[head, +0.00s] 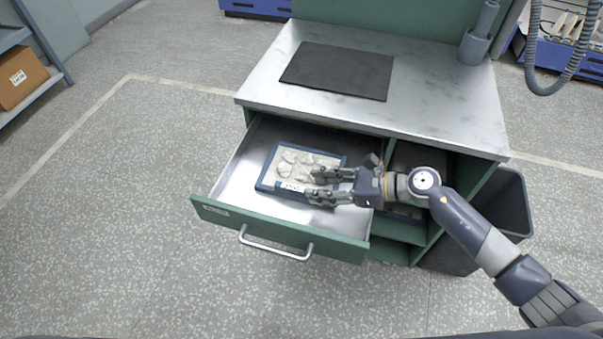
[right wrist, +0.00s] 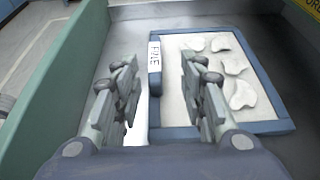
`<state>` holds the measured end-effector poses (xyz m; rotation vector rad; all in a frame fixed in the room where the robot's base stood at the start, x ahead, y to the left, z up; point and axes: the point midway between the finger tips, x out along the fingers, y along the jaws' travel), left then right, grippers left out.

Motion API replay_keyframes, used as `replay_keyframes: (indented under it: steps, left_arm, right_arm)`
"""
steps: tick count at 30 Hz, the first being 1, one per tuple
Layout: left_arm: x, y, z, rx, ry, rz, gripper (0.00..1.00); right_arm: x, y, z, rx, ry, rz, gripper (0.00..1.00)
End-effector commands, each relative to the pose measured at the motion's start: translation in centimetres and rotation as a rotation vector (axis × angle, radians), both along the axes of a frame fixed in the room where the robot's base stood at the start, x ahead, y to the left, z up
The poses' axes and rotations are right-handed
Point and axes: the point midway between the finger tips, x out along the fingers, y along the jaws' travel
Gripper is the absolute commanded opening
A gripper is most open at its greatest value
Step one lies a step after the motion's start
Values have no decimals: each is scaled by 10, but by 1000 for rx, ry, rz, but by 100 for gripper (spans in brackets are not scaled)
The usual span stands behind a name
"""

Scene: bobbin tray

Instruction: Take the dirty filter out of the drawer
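The dirty filter (head: 297,160), a flat pale panel with grey-white stains in a blue frame, lies in the open drawer (head: 275,236). The right wrist view also shows the filter (right wrist: 243,113), with a white label on its frame edge. My right gripper (head: 312,184) is open at the filter's front right part. In the wrist view, the fingers (right wrist: 159,64) stand on either side of the labelled frame edge, with visible gaps between. One finger is over the panel, the other outside it. Part of the filter is hidden behind the fingers. My left gripper is not in view.
The drawer is pulled out from a green cabinet with a grey worktop (head: 445,110), which carries a black mat (head: 338,70). An open shelf compartment is right of the drawer. A dark bin (head: 512,205) stands at the right.

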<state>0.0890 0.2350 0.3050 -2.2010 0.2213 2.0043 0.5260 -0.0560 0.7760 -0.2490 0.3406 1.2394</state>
Motion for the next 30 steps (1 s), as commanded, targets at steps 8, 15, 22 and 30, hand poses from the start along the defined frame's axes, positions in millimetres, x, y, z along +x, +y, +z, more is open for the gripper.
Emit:
replay_keyframes:
  steps: [8, 15, 22, 30]
  left_arm:
    - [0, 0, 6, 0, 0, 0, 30]
    - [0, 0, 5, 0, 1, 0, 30]
    - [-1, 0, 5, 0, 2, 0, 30]
    - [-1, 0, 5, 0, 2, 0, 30]
  right_arm:
    - [5, 38, -12, 4, 0, 1, 38]
    - [8, 47, -17, 1, 1, 0, 38]
    - [8, 47, -16, 2, 0, 0, 13]
    - [8, 47, -16, 3, -1, -1, 0]
